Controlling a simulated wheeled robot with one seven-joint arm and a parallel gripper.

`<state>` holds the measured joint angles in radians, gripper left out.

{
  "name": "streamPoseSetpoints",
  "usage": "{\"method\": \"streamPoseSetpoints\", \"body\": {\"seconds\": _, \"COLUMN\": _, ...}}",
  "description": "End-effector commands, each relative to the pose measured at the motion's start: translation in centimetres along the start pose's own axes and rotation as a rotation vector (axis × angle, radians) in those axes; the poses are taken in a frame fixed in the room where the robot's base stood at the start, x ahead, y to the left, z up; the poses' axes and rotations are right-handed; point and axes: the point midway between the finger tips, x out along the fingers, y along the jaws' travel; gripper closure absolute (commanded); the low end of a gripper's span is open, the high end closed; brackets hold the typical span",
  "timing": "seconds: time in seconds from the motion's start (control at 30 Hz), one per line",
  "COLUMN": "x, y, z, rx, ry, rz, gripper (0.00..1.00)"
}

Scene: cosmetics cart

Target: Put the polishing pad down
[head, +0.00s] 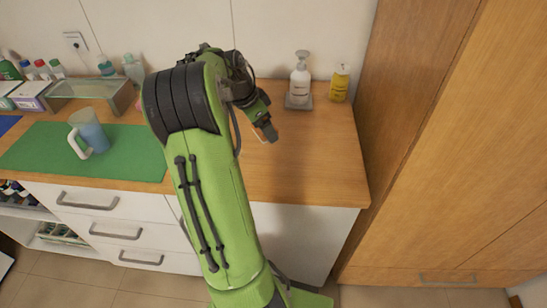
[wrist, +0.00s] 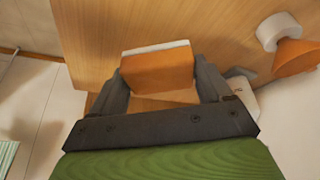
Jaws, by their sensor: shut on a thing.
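The polishing pad (wrist: 158,70) is a small block with an orange body and a thin white layer along its top edge. It sits between the two dark fingers of my gripper (wrist: 165,84), which are shut on its sides in the wrist view. In the head view my gripper (head: 266,130) is over the wooden counter (head: 310,150), left of and nearer than the pump bottle. The pad is too small there to make out clearly. Whether the pad touches the counter, I cannot tell.
A white pump bottle (head: 300,80) on a grey base and a yellow bottle (head: 339,83) stand at the back right. A jug (head: 90,130) stands on a green mat (head: 135,155) at left. A tall wooden cabinet (head: 460,150) bounds the right. The counter's front right is clear.

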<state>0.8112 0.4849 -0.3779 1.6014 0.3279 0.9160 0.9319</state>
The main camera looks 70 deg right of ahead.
Motion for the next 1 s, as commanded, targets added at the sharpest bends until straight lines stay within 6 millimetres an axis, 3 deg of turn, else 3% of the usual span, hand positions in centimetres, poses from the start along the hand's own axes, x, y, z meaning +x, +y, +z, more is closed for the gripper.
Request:
{"method": "streamPoseSetpoints", "body": {"seconds": 0.1, "x": 1.5, "y": 3.0, "z": -3.8, "rx": 0.098, "ry": -0.001, "rz": 0.036, "gripper": 0.55}}
{"method": "streamPoseSetpoints", "body": {"seconds": 0.27, "x": 2.0, "y": 5.9, "z": -6.6, "rx": 0.172, "ry": -0.008, "rz": 0.068, "gripper": 0.55}}
{"method": "streamPoseSetpoints", "body": {"seconds": 0.73, "x": 10.3, "y": 6.3, "z": -3.4, "rx": 0.178, "ry": -0.010, "rz": 0.075, "gripper": 0.55}}
{"method": "streamPoseSetpoints", "body": {"seconds": 1.0, "x": 10.9, "y": 6.2, "z": -3.1, "rx": 0.180, "ry": -0.008, "rz": 0.071, "gripper": 0.55}}
